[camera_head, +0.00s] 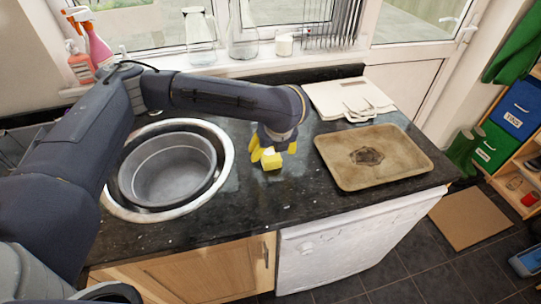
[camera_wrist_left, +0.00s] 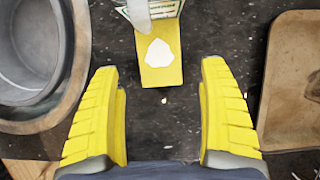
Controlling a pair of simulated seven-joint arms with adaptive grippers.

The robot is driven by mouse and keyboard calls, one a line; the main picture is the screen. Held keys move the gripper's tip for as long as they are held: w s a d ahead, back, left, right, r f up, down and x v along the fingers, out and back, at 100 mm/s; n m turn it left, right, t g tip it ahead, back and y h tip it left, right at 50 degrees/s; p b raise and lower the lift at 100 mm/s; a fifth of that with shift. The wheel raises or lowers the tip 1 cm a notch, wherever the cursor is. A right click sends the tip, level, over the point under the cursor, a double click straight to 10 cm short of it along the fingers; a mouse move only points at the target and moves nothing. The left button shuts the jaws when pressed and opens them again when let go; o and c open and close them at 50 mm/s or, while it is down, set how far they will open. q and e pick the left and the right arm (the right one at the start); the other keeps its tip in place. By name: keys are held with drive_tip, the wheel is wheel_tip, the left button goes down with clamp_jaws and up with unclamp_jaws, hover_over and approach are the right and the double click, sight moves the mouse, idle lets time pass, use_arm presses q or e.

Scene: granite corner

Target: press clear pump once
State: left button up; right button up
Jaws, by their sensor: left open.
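A yellow block (camera_head: 271,161) with a white patch on top lies on the dark counter below my left gripper (camera_head: 274,148). In the left wrist view the yellow block (camera_wrist_left: 161,72) is ahead of the open, empty fingers of the left gripper (camera_wrist_left: 162,115), touching neither. Behind it, cut off by the top edge, is a pale grey upright piece (camera_wrist_left: 138,14) with a green-and-white label beside it. This may be the clear pump, but I cannot tell. In the head view the left gripper and wrist hide that spot. My right gripper is not in view.
A round sink (camera_head: 226,153) with a grey basin (camera_head: 170,172) is left of the gripper. A worn tan tray (camera_head: 405,165) is to the right, with pale boards (camera_head: 345,92) behind it. Glass jugs (camera_head: 200,38) stand on the windowsill. The counter front is clear.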

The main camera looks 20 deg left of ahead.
sight(271, 156)
use_arm(q)
drive_tip(key=shift+x, duration=2.35)
drive_tip(key=c, duration=1.2)
